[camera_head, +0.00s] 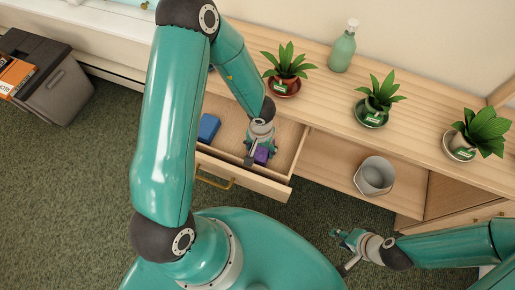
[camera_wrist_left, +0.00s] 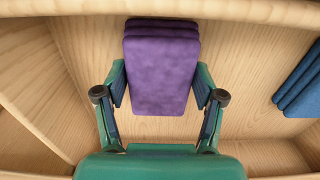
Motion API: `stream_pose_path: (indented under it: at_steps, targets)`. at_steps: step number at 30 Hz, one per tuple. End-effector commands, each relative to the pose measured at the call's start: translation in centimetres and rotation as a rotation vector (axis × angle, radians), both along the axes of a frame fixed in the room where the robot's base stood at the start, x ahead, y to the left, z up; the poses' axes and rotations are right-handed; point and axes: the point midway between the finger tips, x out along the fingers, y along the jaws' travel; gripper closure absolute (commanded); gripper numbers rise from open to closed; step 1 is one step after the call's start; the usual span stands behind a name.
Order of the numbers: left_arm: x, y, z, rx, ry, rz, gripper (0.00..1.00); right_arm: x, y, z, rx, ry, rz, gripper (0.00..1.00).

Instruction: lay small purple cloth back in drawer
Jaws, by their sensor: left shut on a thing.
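The small purple cloth (camera_head: 262,155) is folded into a thick pad. In the left wrist view the cloth (camera_wrist_left: 161,68) lies between the two fingers of my left gripper (camera_wrist_left: 160,90), which is shut on it. The gripper (camera_head: 262,150) points down into the open drawer (camera_head: 234,177), inside its walls. I cannot tell whether the cloth touches the drawer floor. My right gripper (camera_head: 346,251) is over the carpet at the lower right, away from the drawer; its finger opening is too small to tell.
A folded blue cloth (camera_head: 208,127) lies in the drawer; it also shows in the left wrist view (camera_wrist_left: 300,85). Potted plants (camera_head: 378,100) and a green bottle (camera_head: 343,50) stand on the cabinet top. A grey bucket (camera_head: 374,177) stands on the open shelf. A grey bin (camera_head: 50,85) is at left.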

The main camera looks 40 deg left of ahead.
Motion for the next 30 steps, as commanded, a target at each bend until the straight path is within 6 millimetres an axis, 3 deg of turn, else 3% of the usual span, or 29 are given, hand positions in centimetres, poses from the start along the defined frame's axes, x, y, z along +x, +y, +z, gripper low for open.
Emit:
stream_pose_path:
  at_steps: [2,6,7,11,23,30]
  targets:
    - [0.0,0.0,-0.3,-0.001,0.0,0.0,0.7,0.0,0.0,-0.2,0.0,0.0,0.0,0.63]
    - [0.0,0.0,-0.2,-0.001,0.001,0.0,0.7,0.0,0.0,-0.1,0.0,-0.001,0.0,0.63]
    - [0.0,0.0,-0.2,-0.001,0.002,0.0,0.27,0.0,0.0,-0.1,0.0,-0.001,0.0,0.63]
    - [0.0,0.0,-0.2,-0.001,0.001,0.0,0.07,0.0,0.0,-0.1,0.0,-0.001,0.0,0.63]
    - [0.0,0.0,0.3,-0.001,-0.001,-0.001,0.07,0.0,0.0,0.3,0.0,-0.001,0.0,0.63]
    - [0.1,0.0,4.0,0.0,-0.003,0.0,0.07,0.0,0.0,2.9,0.0,-0.001,0.0,0.63]
